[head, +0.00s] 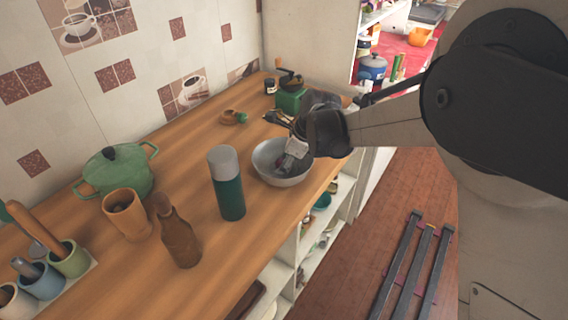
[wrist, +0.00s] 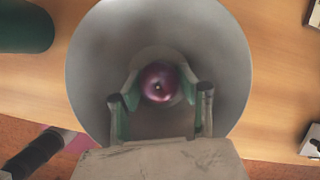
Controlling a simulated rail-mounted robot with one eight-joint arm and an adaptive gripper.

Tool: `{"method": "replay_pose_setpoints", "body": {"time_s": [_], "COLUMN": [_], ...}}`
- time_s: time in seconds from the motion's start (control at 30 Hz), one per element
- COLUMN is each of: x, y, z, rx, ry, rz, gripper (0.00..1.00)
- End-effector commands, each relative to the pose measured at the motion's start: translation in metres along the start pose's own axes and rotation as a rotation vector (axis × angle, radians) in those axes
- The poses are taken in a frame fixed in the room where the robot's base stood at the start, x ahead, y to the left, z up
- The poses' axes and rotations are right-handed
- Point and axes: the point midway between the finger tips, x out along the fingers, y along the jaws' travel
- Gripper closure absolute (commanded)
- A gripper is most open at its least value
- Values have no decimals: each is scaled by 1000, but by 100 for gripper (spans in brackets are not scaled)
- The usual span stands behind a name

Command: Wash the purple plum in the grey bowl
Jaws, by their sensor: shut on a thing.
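The grey bowl (head: 268,175) stands on the wooden counter near its front edge, and it fills much of the wrist view (wrist: 232,62). The purple plum (wrist: 158,83) shows in the wrist view near the middle of the bowl, between my fingers. My gripper (head: 292,160) reaches down into the bowl in the head view. In the wrist view my gripper (wrist: 160,88) is shut on the plum, a finger on each side. The plum is hidden in the head view. I cannot tell whether it touches the bowl's bottom.
A green flask with a grey cap (head: 228,190) stands left of the bowl. A brown bottle (head: 178,235), an orange cup (head: 126,215) and a green pot (head: 118,172) stand farther left. A green grinder (head: 291,101) is behind the bowl.

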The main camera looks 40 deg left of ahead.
Motion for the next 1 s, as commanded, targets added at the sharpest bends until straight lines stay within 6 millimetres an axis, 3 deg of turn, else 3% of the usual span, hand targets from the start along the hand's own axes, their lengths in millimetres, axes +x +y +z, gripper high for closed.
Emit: {"method": "replay_pose_setpoints", "body": {"time_s": [0.47, 1.0], "x": [-1, -34], "y": [0, -4], "z": [0, 14], "rx": [0, 0], "ry": [0, 0], "rz": [0, 0], "gripper": [92, 92]}}
